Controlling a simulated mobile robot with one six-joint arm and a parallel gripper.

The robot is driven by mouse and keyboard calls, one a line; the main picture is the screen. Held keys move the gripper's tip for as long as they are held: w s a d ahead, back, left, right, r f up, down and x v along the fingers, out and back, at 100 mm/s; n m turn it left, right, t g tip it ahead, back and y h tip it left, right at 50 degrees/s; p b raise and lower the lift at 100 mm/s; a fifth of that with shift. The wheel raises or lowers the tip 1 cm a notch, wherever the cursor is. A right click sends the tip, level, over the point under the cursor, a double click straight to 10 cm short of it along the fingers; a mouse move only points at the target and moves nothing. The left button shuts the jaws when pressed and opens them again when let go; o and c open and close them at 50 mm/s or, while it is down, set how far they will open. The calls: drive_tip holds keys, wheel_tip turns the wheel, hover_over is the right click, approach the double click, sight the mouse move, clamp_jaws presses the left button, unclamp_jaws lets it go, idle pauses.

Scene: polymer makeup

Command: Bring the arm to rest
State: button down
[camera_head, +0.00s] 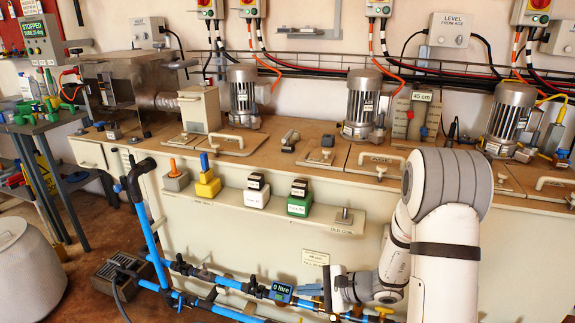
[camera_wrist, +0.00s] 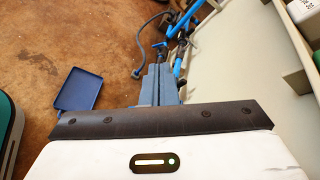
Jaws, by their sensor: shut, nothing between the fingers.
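My arm folds down in front of the bench at the right of the head view. My gripper (camera_head: 328,290) is low, beside the blue pipes and below the bench's front ledge; its fingers are hard to make out there. In the wrist view my gripper (camera_wrist: 160,82) shows two blue-grey fingers side by side, shut, with nothing between them. They point towards the brown floor (camera_wrist: 95,45) and blue pipework.
The bench (camera_head: 270,150) carries several motors. A blue tray (camera_wrist: 78,90) lies on the floor. A dark box (camera_head: 122,272) and white bin (camera_head: 28,265) stand left.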

drive_tip(key=s+r+n+g+h+p, duration=0.2)
drive_tip(key=s+r+n+p, duration=0.3)
drive_tip(key=r, duration=0.5)
drive_tip(key=s+r+n+g+h+p, duration=0.2)
drive_tip(key=s+r+n+g+p, duration=0.15)
drive_tip(key=s+r, duration=0.5)
drive_tip(key=s+d+r+n+t+h+p, duration=0.1)
drive_tip(key=s+d+r+h+p, duration=0.1)
drive_tip(key=r, duration=0.4)
drive_tip(key=s+d+r+n+t+h+p, duration=0.1)
drive_tip(key=s+d+r+n+h+p, duration=0.1)
drive_tip(key=r, duration=0.4)
drive_tip(key=s+d+r+n+t+h+p, duration=0.2)
drive_tip(key=s+d+r+h+p, duration=0.1)
drive_tip(key=d+r+h+p, duration=0.1)
wheel_tip(320, 180, up, 3)
drive_tip(key=shift+d+f+p, duration=0.1)
drive_tip(key=shift+d+p, duration=0.8)
drive_tip(key=shift+p, duration=0.15)
